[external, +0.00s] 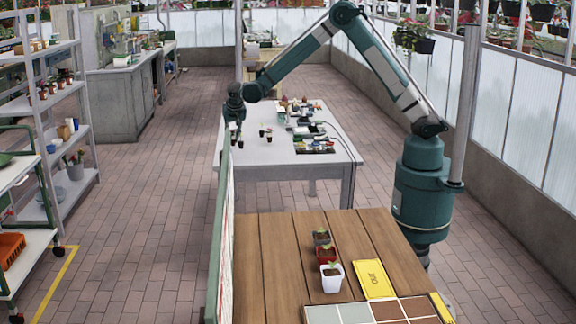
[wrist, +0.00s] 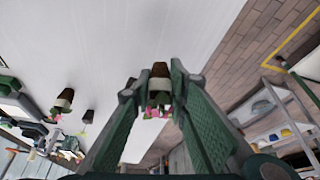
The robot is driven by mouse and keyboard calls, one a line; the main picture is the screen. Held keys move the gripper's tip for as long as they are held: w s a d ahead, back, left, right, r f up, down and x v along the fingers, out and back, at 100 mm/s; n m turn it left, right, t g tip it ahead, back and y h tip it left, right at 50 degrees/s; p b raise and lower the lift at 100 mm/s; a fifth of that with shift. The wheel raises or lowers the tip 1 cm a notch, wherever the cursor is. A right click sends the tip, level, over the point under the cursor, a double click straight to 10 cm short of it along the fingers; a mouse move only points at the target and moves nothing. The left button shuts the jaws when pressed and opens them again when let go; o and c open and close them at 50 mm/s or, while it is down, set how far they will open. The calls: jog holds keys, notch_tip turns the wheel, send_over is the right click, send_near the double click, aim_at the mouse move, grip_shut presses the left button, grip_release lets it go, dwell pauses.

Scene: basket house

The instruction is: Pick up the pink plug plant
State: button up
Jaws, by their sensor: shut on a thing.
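My gripper (wrist: 152,92) is shut on a pink plug plant (wrist: 160,70), with a dark brown plug, a pale band and pink flowers between the fingers. In the wrist view the plant appears upside down, with its flowers toward the bottom. In the external view my gripper (external: 234,118) is at the left end of the grey-white table (external: 250,156). The held plant is too small there to make out clearly, and I cannot tell whether it touches the table. Another plug plant with pink flowers (wrist: 64,98) and one with yellow-green leaves (wrist: 87,117) stand apart from my gripper.
Trays and small items (external: 308,130) crowd the table's right side. A tall panel (external: 222,240) stands at the left edge of the nearer wooden table (external: 275,260). That table holds three small pots, a yellow sign (external: 373,279) and a sectioned tray (external: 325,315).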

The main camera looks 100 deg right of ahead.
aim_at(233, 134)
jog(key=shift+r, duration=2.4)
